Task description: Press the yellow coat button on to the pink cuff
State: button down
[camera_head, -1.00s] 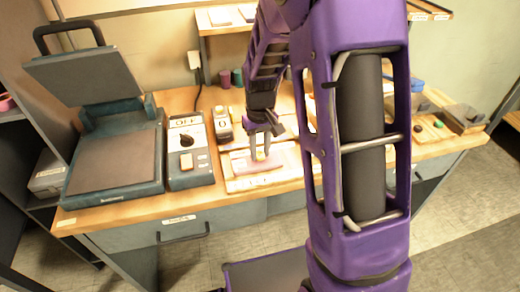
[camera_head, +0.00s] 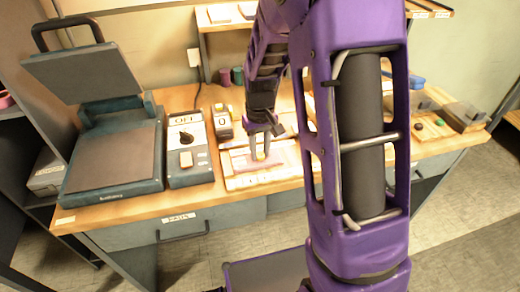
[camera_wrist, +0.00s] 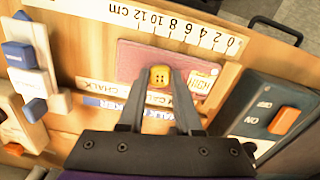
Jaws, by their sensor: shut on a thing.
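The yellow coat button (camera_wrist: 159,76) is held between the fingertips of my gripper (camera_wrist: 158,82), its four-hole face toward the wrist camera. In the wrist view it appears over the lower edge of the flat pink cuff (camera_wrist: 139,58). I cannot tell whether it touches the cuff. In the head view my gripper (camera_head: 260,155) points down over the pink cuff (camera_head: 282,153), with the yellow button (camera_head: 260,156) small at its tips. Part of the cuff is hidden behind my gripper and arm.
A white ruler strip (camera_wrist: 190,27) and a row of word labels border the cuff. A control box (camera_head: 188,150) with an orange switch (camera_wrist: 284,120) and an open heat press (camera_head: 112,160) stand to the left in the head view. Small blocks (camera_head: 222,122) stand close by.

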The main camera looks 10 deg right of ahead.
jog(key=c, duration=0.5)
grip_release()
